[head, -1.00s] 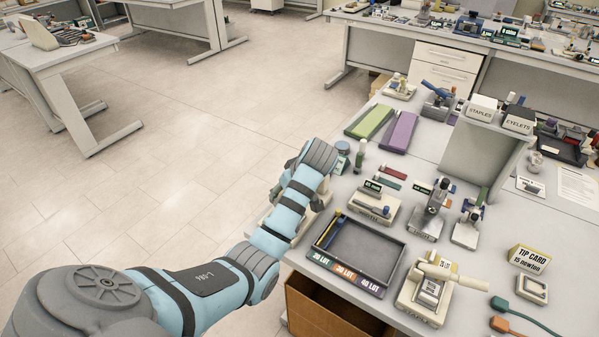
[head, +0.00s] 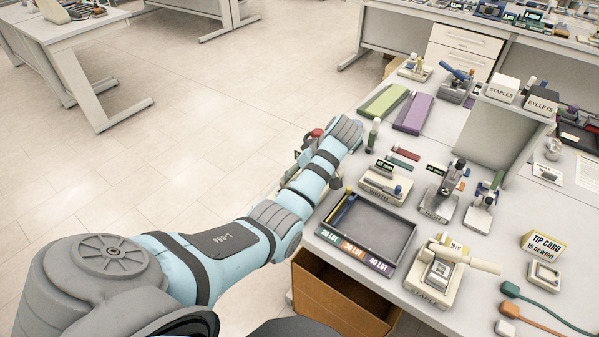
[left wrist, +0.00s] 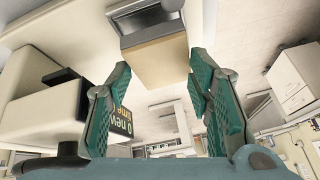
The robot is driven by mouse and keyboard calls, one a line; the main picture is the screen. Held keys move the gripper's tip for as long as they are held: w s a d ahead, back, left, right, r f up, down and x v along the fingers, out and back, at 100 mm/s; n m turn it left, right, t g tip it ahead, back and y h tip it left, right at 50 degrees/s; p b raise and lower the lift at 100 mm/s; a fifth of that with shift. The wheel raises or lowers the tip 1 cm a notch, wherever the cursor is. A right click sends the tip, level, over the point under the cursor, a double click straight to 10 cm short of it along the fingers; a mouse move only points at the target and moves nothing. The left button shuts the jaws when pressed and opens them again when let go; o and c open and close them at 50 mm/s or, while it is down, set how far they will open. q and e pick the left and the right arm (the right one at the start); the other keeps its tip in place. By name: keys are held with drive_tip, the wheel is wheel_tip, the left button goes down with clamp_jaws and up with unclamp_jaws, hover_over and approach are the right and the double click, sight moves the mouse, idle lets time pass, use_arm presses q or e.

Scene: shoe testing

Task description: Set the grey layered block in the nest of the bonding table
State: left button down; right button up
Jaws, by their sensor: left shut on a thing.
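The grey layered block (left wrist: 152,45), with a dark grey layer and a tan layer, is at the top middle of the left wrist view. In the head view the gripper is mostly hidden behind my left arm at the table's left edge, and the block is not visible there. A red-knobbed device (head: 316,134) shows partly behind that arm. I cannot tell whether it is the bonding table, and I see no nest. My right gripper is not in view.
A cream device with a dark sign (left wrist: 122,118) stands left in the left wrist view. On the table, a dark lot tray (head: 375,222), small presses (head: 440,205), a lever stapler (head: 437,275) and green and purple mats (head: 413,112) stand close to my arm. Open floor lies left.

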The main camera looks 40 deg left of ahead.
use_arm(q)
drive_tip(key=shift+f, duration=0.35)
drive_tip(key=shift+w+f, duration=0.1)
drive_tip(key=shift+p, duration=0.35)
idle(0.6)
drive_tip(key=shift+p, duration=0.35)
idle(0.3)
